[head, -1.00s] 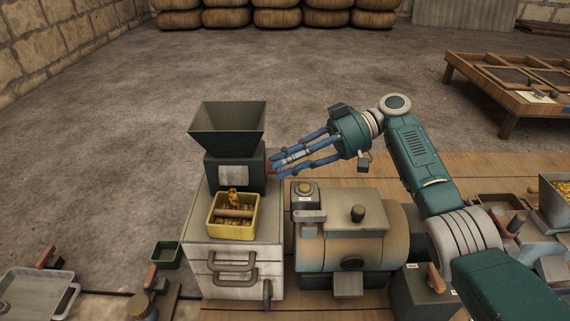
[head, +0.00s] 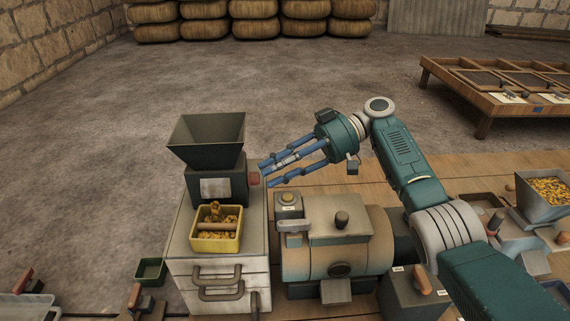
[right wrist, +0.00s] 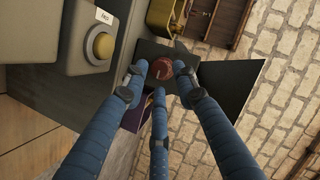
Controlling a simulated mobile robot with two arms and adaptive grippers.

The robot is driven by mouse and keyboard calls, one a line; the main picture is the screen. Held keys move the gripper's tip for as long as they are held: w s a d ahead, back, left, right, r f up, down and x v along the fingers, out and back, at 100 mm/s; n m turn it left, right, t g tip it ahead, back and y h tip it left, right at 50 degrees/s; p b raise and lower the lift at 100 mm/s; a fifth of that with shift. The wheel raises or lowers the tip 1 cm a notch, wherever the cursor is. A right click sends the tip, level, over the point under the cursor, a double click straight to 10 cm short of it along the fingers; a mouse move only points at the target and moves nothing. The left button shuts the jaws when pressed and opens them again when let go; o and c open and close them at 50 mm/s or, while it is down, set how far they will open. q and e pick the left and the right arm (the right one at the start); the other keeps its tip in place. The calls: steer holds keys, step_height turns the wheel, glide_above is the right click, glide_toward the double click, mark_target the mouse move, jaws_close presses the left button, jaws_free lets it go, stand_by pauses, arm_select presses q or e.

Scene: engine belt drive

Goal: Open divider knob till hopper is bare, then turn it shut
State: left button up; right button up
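The dark hopper (head: 207,140) stands on a dark box on the pale cabinet; its visible inside is dark and no pieces show there. The red knob (head: 254,180) is on the box's right side; it also shows in the right wrist view (right wrist: 160,70). My right gripper (head: 266,174) is open and empty, just right of the knob. In the right wrist view its blue fingers are spread, with the knob between and beyond their tips. A yellow bin (head: 216,243) with golden pieces and a roller-like bar sits below. My left gripper is out of view.
A machine with a yellow button (head: 288,198) and a rounded drum (head: 340,245) stands right of the cabinet, beneath my right arm. A small green tray (head: 151,271) lies at the left. Another hopper (head: 542,194), filled with pieces, is at far right.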

steer(key=shift+v, duration=2.75)
steer(key=shift+d, duration=0.1)
